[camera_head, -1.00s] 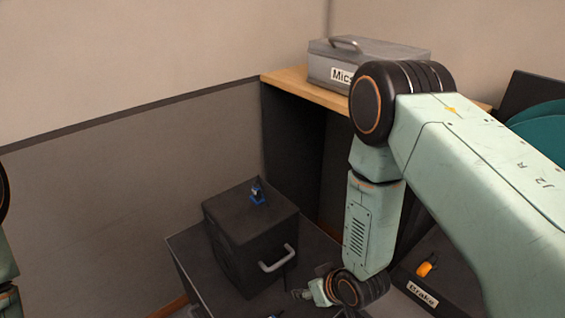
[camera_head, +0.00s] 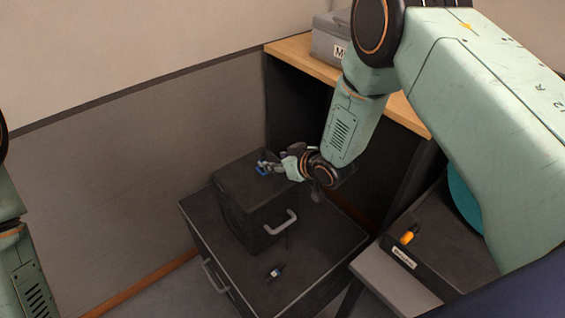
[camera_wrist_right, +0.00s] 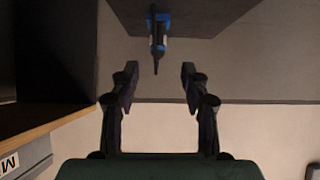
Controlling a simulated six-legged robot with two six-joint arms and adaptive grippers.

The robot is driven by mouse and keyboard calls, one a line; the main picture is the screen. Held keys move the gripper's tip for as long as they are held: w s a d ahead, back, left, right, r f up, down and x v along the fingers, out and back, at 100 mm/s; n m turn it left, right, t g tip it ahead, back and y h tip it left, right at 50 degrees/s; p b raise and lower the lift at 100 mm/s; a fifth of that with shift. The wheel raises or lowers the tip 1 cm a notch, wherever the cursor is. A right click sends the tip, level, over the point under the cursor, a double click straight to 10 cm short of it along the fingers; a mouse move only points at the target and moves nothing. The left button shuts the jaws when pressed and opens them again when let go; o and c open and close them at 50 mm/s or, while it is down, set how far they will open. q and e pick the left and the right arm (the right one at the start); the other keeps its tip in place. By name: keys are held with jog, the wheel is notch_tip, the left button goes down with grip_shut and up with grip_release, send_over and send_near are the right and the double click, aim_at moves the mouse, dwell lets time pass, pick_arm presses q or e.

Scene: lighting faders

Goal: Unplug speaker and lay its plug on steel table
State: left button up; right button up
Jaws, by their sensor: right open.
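A black box (camera_head: 250,228) with a grey handle, perhaps the speaker, stands on a larger black case (camera_head: 320,249). A blue plug (camera_head: 261,169) stands up from its top. My right gripper (camera_head: 267,167) is at the blue plug, over the box's top. In the right wrist view the plug (camera_wrist_right: 158,28) lies ahead of the open fingers (camera_wrist_right: 160,72), roughly centred and not between them. A second small dark plug with a pale and blue part (camera_head: 275,272) lies on the case. A light grey table top (camera_head: 390,283), perhaps steel, shows at lower right. My left gripper is out of view.
A wooden shelf (camera_head: 290,46) with a grey labelled case (camera_head: 328,40) is behind my right arm. The case's front right is clear.

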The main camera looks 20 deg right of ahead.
aim_at(266, 159)
jog(key=b+x, duration=0.2)
jog(key=x, duration=0.1)
jog(key=b+x, duration=0.2)
jog(key=x, duration=0.1)
jog(key=shift+s+d+f, duration=0.15)
jog(key=shift+d+f, duration=0.1)
jog(key=shift+w+a+f+b, duration=0.2)
jog(key=shift+w+a+b, duration=0.05)
jog(key=shift+w+b, duration=0.2)
jog(key=shift+w, duration=0.1)
jog(key=shift+d, duration=0.1)
jog(key=shift+c, duration=0.2)
jog(key=c, duration=0.3)
grip_shut()
jog(key=shift+w+r, duration=0.1)
jog(key=shift+r, duration=0.05)
jog(key=shift+r, duration=0.1)
